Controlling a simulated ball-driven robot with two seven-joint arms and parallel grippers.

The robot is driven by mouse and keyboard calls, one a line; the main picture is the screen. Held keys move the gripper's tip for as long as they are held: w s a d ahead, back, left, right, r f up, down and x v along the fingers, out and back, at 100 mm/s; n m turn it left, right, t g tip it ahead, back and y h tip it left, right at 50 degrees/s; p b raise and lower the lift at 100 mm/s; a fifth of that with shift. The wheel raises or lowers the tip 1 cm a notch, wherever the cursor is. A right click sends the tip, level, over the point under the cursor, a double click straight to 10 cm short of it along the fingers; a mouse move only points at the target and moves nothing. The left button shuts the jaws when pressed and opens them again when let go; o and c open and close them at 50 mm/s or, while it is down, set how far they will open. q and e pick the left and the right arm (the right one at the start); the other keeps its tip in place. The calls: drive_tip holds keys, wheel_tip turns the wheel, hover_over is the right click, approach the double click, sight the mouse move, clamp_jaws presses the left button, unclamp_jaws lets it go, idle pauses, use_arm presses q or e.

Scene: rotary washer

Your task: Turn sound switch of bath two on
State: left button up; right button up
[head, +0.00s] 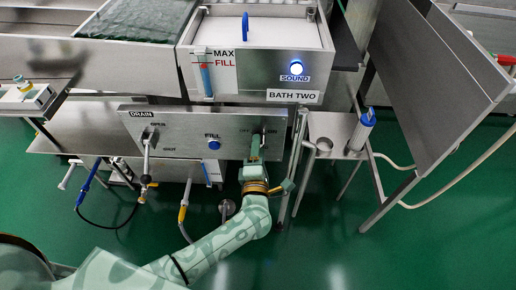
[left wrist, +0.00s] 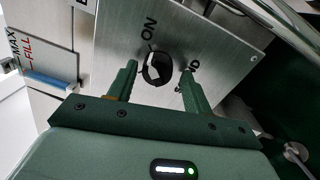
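The sound switch (left wrist: 157,68) is a round dark knob on a grey metal panel in the left wrist view. The word ON is printed beside it; other lettering is partly covered by a finger. Which way the knob points is hard to tell. My left gripper (left wrist: 159,72) is open, with one green finger on each side of the knob; I cannot tell whether they touch it. In the head view my left gripper (head: 262,142) is at the right end of the lower panel (head: 180,139) and mostly hides the switch. My right gripper is not in view.
Above is the BATH TWO unit (head: 268,80) with a bright blue SOUND light (head: 297,68). A small side table (head: 333,130) stands close on the right.

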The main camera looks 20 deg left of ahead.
use_arm(q)
drive_tip(key=shift+s+r, duration=0.1)
drive_tip(key=p+v, duration=0.2)
drive_tip(key=v, duration=1.4)
